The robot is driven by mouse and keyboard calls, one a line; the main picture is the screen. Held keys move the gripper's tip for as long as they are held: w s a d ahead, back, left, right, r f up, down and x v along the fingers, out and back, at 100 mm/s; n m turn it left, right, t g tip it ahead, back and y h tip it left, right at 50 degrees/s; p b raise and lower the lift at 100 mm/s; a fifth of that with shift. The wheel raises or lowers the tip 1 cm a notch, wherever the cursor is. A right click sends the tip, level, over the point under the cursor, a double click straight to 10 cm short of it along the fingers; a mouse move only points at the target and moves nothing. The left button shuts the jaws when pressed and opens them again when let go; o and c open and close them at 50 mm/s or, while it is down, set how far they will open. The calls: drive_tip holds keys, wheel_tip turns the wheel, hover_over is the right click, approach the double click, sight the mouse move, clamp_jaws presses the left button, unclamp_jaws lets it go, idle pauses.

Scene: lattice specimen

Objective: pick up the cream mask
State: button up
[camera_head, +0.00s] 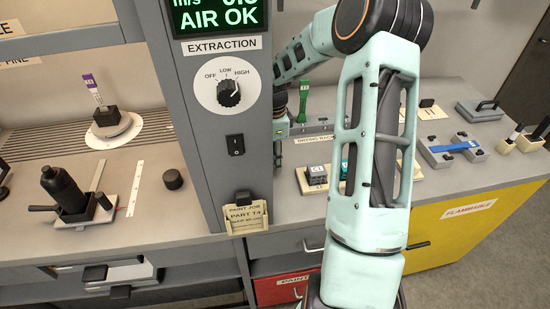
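I cannot pick out the cream mask for certain in the head view. Cream-coloured things in view include a board (306,188) under small labelled blocks on the right bench and a card stand (246,223) marked "PAINT JOB" at the foot of the grey column. My arm rises in front of the right bench, bends at the top and runs back down to the left.
The grey extraction column (193,115) with a dial splits the bench. A black bottle (62,187) and a purple-topped piece (92,88) stand left. A green upright piece (304,102) stands near the arm's far end. A blue-banded grey fixture (437,152) sits right.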

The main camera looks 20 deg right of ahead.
drive_tip(key=c, duration=0.9)
drive_tip(key=shift+r, duration=0.15)
drive_tip(key=shift+r, duration=0.55)
drive_tip(key=s+r+b, duration=0.1)
drive_tip(key=s+r, duration=0.3)
drive_tip(key=s+r+b, duration=0.1)
drive_tip(key=s+r, duration=0.2)
drive_tip(key=s, duration=0.2)
drive_tip(key=s+r+b, duration=0.1)
drive_tip(key=s+r, duration=0.3)
drive_tip(key=s, duration=0.1)
drive_tip(key=shift+a+r, duration=0.2)
drive_tip(key=shift+r, duration=0.15)
drive_tip(key=shift+d, duration=0.1)
